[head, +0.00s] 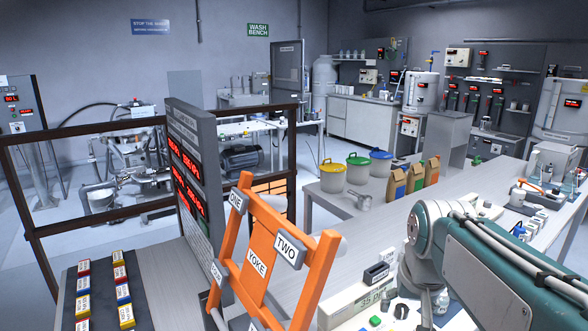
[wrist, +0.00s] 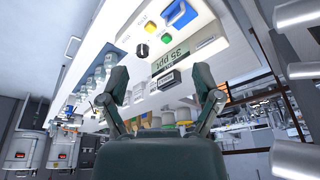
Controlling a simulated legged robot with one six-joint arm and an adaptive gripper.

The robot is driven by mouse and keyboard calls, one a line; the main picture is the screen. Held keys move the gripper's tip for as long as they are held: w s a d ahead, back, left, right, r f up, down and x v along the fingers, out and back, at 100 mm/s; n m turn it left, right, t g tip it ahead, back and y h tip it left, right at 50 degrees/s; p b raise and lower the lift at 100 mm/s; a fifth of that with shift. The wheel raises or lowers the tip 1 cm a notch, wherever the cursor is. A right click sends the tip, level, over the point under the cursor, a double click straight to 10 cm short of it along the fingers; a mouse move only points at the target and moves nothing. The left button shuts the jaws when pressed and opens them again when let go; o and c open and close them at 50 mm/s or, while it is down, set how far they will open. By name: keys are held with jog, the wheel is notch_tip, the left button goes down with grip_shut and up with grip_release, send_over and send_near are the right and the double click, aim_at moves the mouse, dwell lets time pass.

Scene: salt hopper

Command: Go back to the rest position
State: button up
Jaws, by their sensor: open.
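My gripper (wrist: 160,95) shows in the wrist view with its two dark green fingers spread apart and nothing between them. Beyond the fingers is a white control box (wrist: 205,40) with a black knob, yellow and green buttons, a blue part and a "35 ppt" label. In the head view my arm reaches in from the lower right, and the gripper itself is not visible there. The same white box (head: 340,312) stands low in the head view, left of my arm and partly hidden by it.
An orange frame (head: 256,262) labelled "YOKE" stands upright in front, beside a dark display panel (head: 188,180). Several lidded buckets (head: 332,176) and paper bags (head: 397,184) stand on a bench behind. Coloured blocks (head: 120,276) lie at lower left. Open floor (head: 150,236) shows beyond the dark railing.

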jog(key=s+a+f+n+t, duration=0.1)
jog(key=s+f, duration=0.1)
jog(key=s, duration=0.4)
jog(key=s+a+f+n+t, duration=0.1)
jog(key=s+a+f, duration=0.1)
jog(key=s, duration=0.5)
jog(key=shift+f, duration=0.4)
jog(key=shift+w, duration=0.1)
